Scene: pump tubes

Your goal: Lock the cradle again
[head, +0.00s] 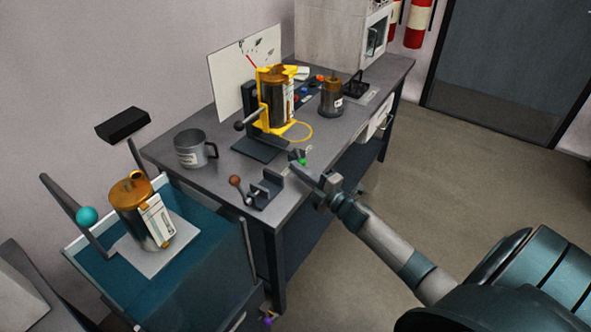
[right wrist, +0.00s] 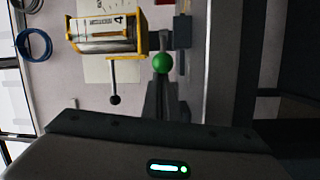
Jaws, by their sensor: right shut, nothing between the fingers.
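A yellow cradle (head: 297,128) stands on the bench and holds a dark pump tube with an amber cap (head: 276,90) upright. A lever with a dark knob (head: 239,125) sticks out from its left side. The cradle also shows sideways in the right wrist view (right wrist: 142,40), with the black knob (right wrist: 115,99) below it. My right gripper (head: 298,166) is shut and empty over the bench's front edge, apart from the cradle. My left gripper is not in view.
A small clamp with a red-brown knob (head: 235,180) sits at the bench's near corner. A grey mug (head: 191,150) stands left of the cradle. Another amber-capped tube (head: 130,204) stands on the blue cart at left, beside a teal ball (head: 87,216). The floor at right is clear.

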